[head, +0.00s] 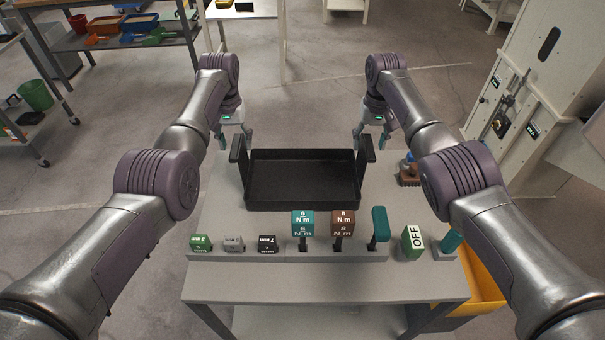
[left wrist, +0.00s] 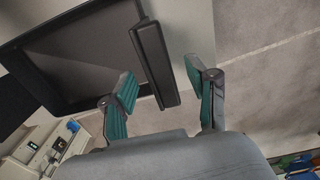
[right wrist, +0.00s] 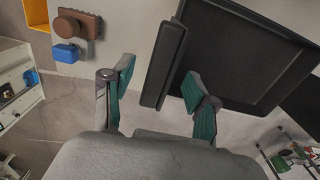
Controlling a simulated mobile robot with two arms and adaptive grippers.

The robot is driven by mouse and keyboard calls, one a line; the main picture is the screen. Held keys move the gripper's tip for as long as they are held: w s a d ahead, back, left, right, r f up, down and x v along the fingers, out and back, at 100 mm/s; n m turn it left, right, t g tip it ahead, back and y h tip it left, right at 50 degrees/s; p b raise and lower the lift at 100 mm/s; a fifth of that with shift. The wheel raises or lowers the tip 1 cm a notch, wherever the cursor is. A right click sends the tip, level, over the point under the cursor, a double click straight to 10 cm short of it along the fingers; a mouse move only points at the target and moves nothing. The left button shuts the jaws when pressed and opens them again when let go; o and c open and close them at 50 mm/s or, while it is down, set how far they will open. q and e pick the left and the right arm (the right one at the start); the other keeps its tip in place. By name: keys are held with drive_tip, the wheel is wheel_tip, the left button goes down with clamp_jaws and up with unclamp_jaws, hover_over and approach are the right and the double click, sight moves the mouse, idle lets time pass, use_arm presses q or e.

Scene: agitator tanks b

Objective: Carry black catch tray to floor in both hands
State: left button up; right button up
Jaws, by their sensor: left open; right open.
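The black catch tray (head: 302,182) rests on the grey table (head: 222,205), with an upright handle at each end. My left gripper (head: 234,136) is open at the tray's left handle (head: 238,152). In the left wrist view the handle bar (left wrist: 154,62) lies between the open teal fingers (left wrist: 160,98), apart from them. My right gripper (head: 371,135) is open at the right handle (head: 366,150). In the right wrist view that handle bar (right wrist: 168,62) runs between the open fingers (right wrist: 158,92), without visible contact. The tray looks empty.
A row of labelled blocks and tools (head: 303,224) stands along the table's near edge. A brown block with a blue part (head: 409,174) sits right of the tray. A yellow bin (head: 482,290) is at the lower right. Bare floor (head: 310,100) lies beyond the table.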

use_arm(q)
drive_tip(key=shift+f, duration=0.95)
use_arm(e)
drive_tip(key=shift+f, duration=0.95)
use_arm(q)
clamp_jaws()
use_arm(e)
clamp_jaws()
